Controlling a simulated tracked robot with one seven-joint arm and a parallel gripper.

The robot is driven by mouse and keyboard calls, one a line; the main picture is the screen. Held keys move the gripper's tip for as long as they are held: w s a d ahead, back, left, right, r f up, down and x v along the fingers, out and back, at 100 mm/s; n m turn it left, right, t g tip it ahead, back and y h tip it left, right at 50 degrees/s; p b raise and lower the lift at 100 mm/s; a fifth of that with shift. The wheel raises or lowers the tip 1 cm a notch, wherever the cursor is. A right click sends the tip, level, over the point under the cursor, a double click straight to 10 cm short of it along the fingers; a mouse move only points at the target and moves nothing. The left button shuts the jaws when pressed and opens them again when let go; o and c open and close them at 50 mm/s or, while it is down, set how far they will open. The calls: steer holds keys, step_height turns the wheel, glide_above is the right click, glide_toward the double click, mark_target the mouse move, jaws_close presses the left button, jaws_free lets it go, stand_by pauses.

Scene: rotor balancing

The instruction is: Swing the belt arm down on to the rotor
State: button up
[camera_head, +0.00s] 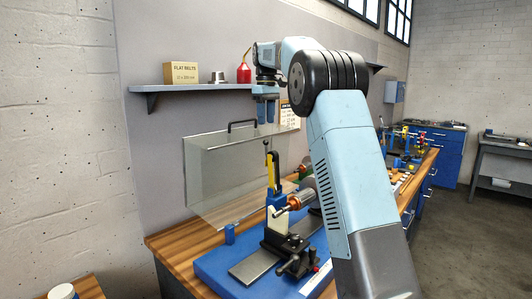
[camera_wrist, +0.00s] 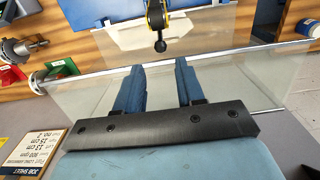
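The belt arm (camera_head: 273,172), black and yellow with a small ball knob, stands upright on the blue balancing machine (camera_head: 215,268). Its knob end also shows at the top of the wrist view (camera_wrist: 157,25). The rotor (camera_head: 299,199), with a copper-orange middle and a thin shaft, lies level beside the foot of the belt arm; its far end is partly hidden by my arm. My gripper (camera_head: 265,110) points down, higher than the belt arm and apart from it. In the wrist view my gripper (camera_wrist: 159,66) has its two blue fingers apart with nothing between them.
A clear guard (camera_head: 222,180) with a black handle (camera_head: 242,125) stands raised behind the machine, near my gripper. A job sheet (camera_wrist: 37,152) shows in the wrist view.

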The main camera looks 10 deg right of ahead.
mark_target(266, 146)
step_height(266, 146, down, 13)
steer(key=shift+r, duration=0.1)
stand_by(0.4)
steer(key=shift+c, duration=0.3)
jaws_close()
